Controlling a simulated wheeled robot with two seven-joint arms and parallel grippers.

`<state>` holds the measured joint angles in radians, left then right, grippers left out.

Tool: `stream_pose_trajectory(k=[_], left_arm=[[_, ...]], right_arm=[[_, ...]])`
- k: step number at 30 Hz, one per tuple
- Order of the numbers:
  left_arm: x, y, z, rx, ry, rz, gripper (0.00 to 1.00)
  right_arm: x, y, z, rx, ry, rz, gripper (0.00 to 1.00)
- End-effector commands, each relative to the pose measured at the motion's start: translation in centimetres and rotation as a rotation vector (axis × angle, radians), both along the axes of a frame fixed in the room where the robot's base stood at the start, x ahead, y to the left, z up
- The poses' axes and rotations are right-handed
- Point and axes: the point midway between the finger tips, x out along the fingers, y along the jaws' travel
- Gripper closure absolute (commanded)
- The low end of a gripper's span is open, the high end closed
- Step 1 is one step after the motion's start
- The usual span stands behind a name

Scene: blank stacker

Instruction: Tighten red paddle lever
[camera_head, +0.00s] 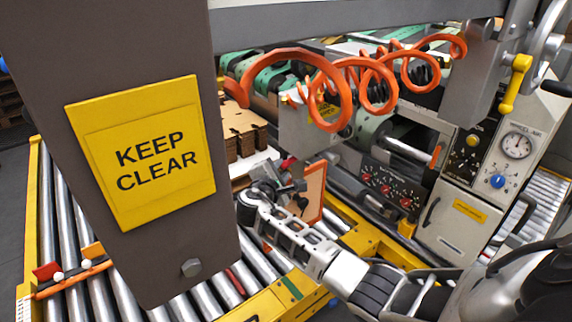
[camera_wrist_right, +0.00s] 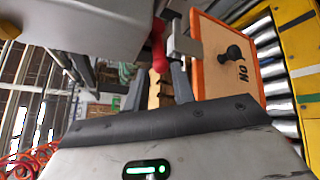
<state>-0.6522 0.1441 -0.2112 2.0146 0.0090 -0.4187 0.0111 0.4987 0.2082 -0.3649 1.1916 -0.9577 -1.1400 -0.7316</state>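The red paddle lever (camera_wrist_right: 158,48) hangs near the top middle of the right wrist view, its lower end between or just beyond my fingertips. In the head view only a small red part (camera_head: 288,163) shows, beside my gripper. My right gripper (camera_wrist_right: 158,80) has its two dark fingers apart, one on each side of the lever's lower end; I cannot tell whether they touch it. In the head view the right gripper (camera_head: 293,186) is small and partly hidden among grey parts. My left gripper is not in view.
An orange-edged panel (camera_wrist_right: 225,60) with a black knob stands close to the right of my fingers. A grey housing (camera_wrist_right: 85,25) is at the upper left. In the head view, a brown post with a yellow KEEP CLEAR sign (camera_head: 150,150) and orange coiled hoses (camera_head: 335,85) surround the area.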

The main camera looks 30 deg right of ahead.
Motion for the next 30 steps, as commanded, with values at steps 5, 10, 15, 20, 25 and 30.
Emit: stream_pose_trajectory(k=[5,10,15,20,25,30], left_arm=[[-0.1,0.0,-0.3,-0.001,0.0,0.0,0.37],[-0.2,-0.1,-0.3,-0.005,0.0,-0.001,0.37],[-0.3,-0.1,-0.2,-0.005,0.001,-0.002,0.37],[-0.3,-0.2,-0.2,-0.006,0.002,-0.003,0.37],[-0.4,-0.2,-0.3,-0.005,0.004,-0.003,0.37],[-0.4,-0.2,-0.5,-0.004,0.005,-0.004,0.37]], right_arm=[[2.0,-2.5,-0.8,-0.001,0.0,-0.003,0.75],[3.0,-3.6,-1.1,0.0,-0.001,-0.001,0.75],[3.3,-3.9,-1.2,0.001,-0.001,0.0,0.75],[3.3,-3.9,-1.1,0.001,-0.001,0.0,0.75],[3.2,-3.9,-1.2,0.001,-0.001,0.0,1.0],[3.2,-4.0,-1.3,-0.003,-0.001,-0.001,1.0]])
